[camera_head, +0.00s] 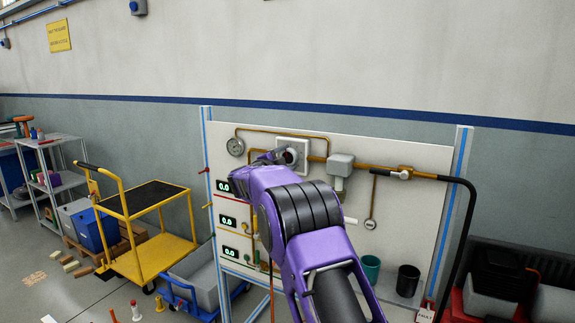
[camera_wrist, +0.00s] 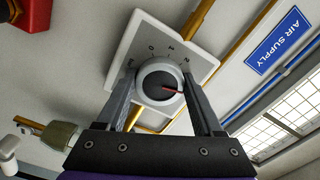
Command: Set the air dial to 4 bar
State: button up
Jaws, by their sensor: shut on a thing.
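The air dial (camera_wrist: 157,76) is a round dark knob with a light rim and a red pointer line, mounted on a white square plate (camera_wrist: 130,50). In the wrist view the red line points right and slightly down. Small marks on the plate around the knob are too small to read surely. My gripper (camera_wrist: 161,84) is shut on the dial, one finger on each side. In the head view the white plate (camera_head: 292,140) shows behind my gripper (camera_head: 285,155), which partly hides the dial.
A round pressure gauge (camera_head: 235,146) sits left of the dial, its reading too small to tell. Brown pipes and a grey valve box (camera_head: 341,164) lie to the right. Several 0.0 displays (camera_head: 224,186) are at left. A blue AIR SUPPLY sign (camera_wrist: 278,41) is nearby.

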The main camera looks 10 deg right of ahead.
jog(key=shift+m+b, duration=0.6)
jog(key=shift+m, duration=0.6)
jog(key=o, duration=1.4)
jog(key=b+v, duration=0.1)
jog(key=v, duration=1.6)
jog(key=shift+s+a, duration=0.15)
jog(key=shift+s, duration=0.05)
jog(key=shift+r, duration=0.15)
